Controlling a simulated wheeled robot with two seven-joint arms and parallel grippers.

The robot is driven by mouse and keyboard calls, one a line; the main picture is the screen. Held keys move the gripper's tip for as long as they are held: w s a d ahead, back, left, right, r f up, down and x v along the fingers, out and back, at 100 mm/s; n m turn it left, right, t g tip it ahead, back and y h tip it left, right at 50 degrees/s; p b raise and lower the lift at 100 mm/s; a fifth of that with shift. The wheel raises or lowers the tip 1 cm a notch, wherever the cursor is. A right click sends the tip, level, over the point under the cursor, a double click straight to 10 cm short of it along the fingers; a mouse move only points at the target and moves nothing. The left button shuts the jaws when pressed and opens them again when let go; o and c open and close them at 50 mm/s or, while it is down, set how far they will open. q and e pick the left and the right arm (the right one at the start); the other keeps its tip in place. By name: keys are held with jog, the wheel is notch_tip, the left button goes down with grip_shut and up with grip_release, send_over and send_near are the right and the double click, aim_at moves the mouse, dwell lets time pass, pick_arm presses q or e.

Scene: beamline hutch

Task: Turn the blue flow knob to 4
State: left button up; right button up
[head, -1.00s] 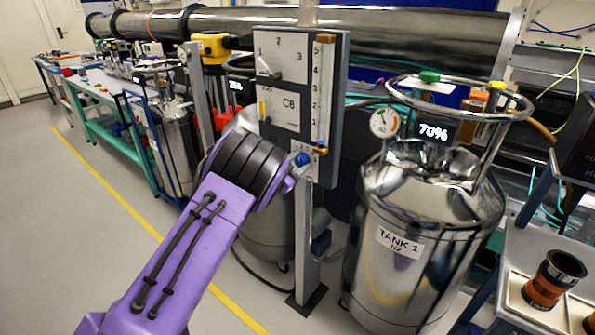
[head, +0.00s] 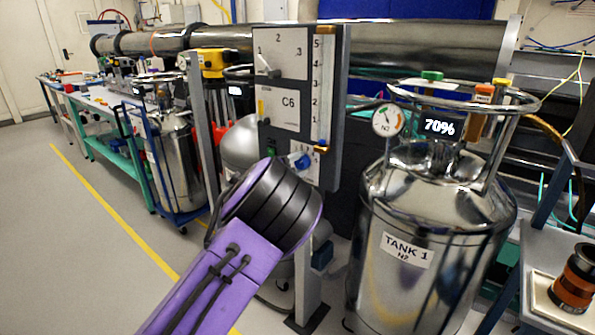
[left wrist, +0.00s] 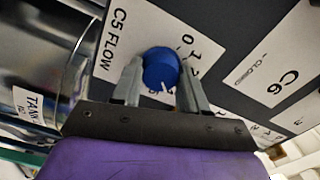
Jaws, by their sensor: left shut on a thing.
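The blue flow knob (head: 299,161) sits low on the grey panel (head: 342,110), partly hidden by my purple left arm in the head view. In the left wrist view the blue knob (left wrist: 160,66) is between the two fingers of my left gripper (left wrist: 160,80), which is shut on it. A white mark shows on the knob's lower edge, pointing down and slightly right. The C5 FLOW label (left wrist: 122,32) is beside it. The digits 0 and 1 show to the upper right; other digits are partly hidden by the fingers. My right gripper is not in view.
The C6 plate (head: 285,103) and a dial with a lever are above the knob on the same panel. The shiny TANK 1 (head: 420,235) stands close to the right, with a gauge (head: 388,120) and a 70% display. Open floor lies to the left.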

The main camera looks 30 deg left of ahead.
pick_arm(q)
jog(key=shift+m, duration=0.3)
jog(key=o, duration=1.1)
jog(key=shift+c, duration=0.2)
jog(key=shift+s, duration=0.1)
jog(key=s+b, duration=0.1)
jog(key=s, duration=0.9)
jog(key=shift+s+a+b, duration=0.2)
jog(key=shift+a+b, duration=0.2)
